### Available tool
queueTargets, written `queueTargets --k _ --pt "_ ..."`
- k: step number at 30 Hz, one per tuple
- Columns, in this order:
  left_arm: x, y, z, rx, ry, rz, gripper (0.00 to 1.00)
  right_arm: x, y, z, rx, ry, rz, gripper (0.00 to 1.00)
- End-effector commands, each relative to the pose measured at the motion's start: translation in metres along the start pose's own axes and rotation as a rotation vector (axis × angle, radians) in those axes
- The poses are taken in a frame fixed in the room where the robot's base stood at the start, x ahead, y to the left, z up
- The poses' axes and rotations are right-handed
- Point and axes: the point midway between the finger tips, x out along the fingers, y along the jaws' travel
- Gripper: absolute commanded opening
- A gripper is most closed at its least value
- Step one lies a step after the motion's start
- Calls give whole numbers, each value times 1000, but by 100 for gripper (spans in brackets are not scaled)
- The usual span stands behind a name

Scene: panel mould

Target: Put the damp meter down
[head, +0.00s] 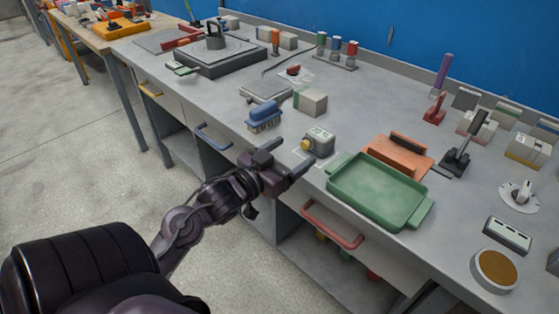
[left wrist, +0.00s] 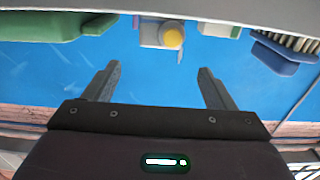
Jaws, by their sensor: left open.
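The damp meter, as I take it, is a small grey device (head: 319,142) with a pale green face and a yellow round end. It stands on the bench top near the front edge, by a pale outlined patch. In the left wrist view its yellow end (left wrist: 172,37) shows beyond the fingertips. My left gripper (head: 284,161) is open and empty, just in front of the meter, with a visible gap between them. It also shows in the left wrist view (left wrist: 160,72) with fingers wide apart. My right gripper is not in view.
A green tray (head: 375,190) lies close right of the meter. A blue brush (head: 264,117) and a pale box (head: 311,101) stand to its left and behind. An orange holder (head: 398,155) is behind the tray. A red drawer handle (head: 332,227) juts out below the bench edge (head: 290,178).

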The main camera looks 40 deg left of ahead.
Motion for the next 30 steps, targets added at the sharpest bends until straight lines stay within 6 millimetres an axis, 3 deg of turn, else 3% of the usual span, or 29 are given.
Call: queueTargets --k 3,9,30 --pt "-18 0 1 -1 -2 0 78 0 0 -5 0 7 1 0" --pt "-32 0 0 -1 0 1 78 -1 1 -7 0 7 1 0" --pt "-34 0 0 0 0 1 78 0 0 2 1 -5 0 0"
